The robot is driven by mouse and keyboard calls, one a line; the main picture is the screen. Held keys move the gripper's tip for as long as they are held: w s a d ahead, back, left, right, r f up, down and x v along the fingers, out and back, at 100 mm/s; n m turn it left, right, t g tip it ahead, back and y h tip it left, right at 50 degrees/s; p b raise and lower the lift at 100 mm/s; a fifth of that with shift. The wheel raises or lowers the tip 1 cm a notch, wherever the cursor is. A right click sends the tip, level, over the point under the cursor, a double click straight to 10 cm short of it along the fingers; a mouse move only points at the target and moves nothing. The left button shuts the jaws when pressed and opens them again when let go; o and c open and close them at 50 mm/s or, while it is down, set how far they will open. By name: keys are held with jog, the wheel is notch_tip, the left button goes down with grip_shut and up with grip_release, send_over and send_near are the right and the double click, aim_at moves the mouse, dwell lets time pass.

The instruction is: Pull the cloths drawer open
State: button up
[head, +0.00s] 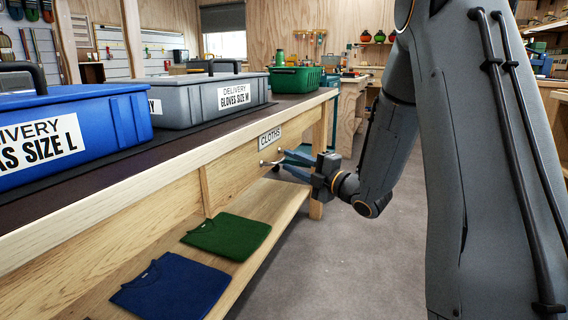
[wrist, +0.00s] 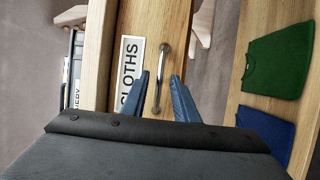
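The cloths drawer (head: 238,172) is in the front of the wooden workbench and looks shut. Its front also shows in the wrist view (wrist: 173,22), with a white CLOTHS label (head: 269,137) and a metal bar handle (wrist: 163,45). In the head view the handle (head: 265,163) is partly hidden by my gripper (head: 290,163). My gripper has blue fingers and is open. In the wrist view its fingertips (wrist: 160,76) lie on either side of the handle bar, with gaps between. I cannot tell whether the tips reach past the bar.
A blue delivery box (head: 75,130), a grey delivery box (head: 205,95) and a green crate (head: 295,80) stand on the bench top. A folded green shirt (head: 228,235) and a blue shirt (head: 172,287) lie on the lower shelf. The floor (head: 325,260) before the bench is clear.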

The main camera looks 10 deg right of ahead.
aim_at(284, 156)
jog(key=shift+b+x, duration=0.45)
jog(key=shift+x, duration=1.45)
grip_shut()
